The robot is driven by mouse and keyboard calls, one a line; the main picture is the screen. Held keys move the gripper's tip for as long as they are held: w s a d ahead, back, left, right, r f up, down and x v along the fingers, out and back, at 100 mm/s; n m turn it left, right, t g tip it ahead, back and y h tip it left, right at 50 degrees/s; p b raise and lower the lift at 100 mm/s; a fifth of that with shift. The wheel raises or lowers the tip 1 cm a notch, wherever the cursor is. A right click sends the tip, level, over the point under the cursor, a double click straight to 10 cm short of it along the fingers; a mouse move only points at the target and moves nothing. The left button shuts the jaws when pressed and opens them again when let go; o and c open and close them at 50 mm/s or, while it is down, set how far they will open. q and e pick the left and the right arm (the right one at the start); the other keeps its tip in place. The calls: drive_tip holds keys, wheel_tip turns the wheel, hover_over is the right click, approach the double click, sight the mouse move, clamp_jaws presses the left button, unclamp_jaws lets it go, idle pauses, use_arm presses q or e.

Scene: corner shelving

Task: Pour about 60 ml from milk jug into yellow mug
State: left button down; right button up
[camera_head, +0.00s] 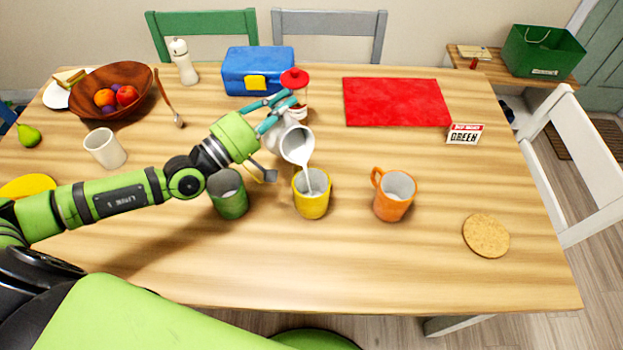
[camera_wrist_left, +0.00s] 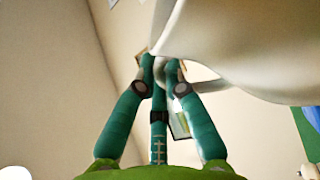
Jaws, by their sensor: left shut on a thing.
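The white milk jug (camera_head: 297,146) is tilted over the yellow mug (camera_head: 312,201), its mouth towards the viewer. A white stream runs from its lip into the mug. My left gripper (camera_head: 277,112) is shut on the jug from behind its mouth. In the left wrist view the gripper's teal fingers (camera_wrist_left: 160,75) close at the jug's handle, and the jug's pale body (camera_wrist_left: 250,50) fills the upper right. How full the jug is cannot be told. My right gripper is not in view.
A green mug (camera_head: 229,200) stands left of the yellow mug, under my left forearm. An orange mug (camera_head: 393,194) stands to the right. A red-lidded jar (camera_head: 295,82) and a blue lunch box (camera_head: 257,72) stand behind. The front right of the table is clear around a cork coaster (camera_head: 486,236).

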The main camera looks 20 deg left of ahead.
use_arm(q)
drive_tip(key=shift+s+d+r+m+p, duration=0.35)
drive_tip(key=shift+d+r+m+p, duration=0.1)
drive_tip(key=shift+m+p, duration=0.3)
idle(1.8)
drive_tip(key=shift+a+f+b, duration=0.1)
drive_tip(key=shift+f+b, duration=0.1)
drive_tip(key=shift+b, duration=0.2)
drive_tip(key=shift+w+a+f+n+b, duration=0.15)
drive_tip(key=shift+w+a+n+b, duration=0.2)
drive_tip(key=shift+n, duration=0.25)
drive_tip(key=shift+w+a+f+n+b, duration=0.15)
drive_tip(key=shift+w+a+n+b, duration=0.1)
drive_tip(key=shift+n+b, duration=0.25)
drive_tip(key=n, duration=0.1)
drive_tip(key=w+a+n+y, duration=0.1)
drive_tip(key=n, duration=0.1)
drive_tip(key=shift+a+r+n, duration=0.2)
drive_tip(key=shift+r+n, duration=0.05)
drive_tip(key=shift+r, duration=0.05)
drive_tip(key=shift+w+a+f+n+b, duration=0.2)
drive_tip(key=shift+w+f+n+b, duration=0.1)
drive_tip(key=shift+f+b, duration=0.25)
drive_tip(key=shift+r, duration=0.1)
drive_tip(key=shift+w+a+f+n+y+b, duration=0.15)
drive_tip(key=shift+a+f+n+y+b, duration=0.15)
drive_tip(key=shift+f+n+b, duration=0.15)
drive_tip(key=shift+w+a+n, duration=0.2)
drive_tip(key=shift+n, duration=0.05)
drive_tip(key=shift+f, duration=0.1)
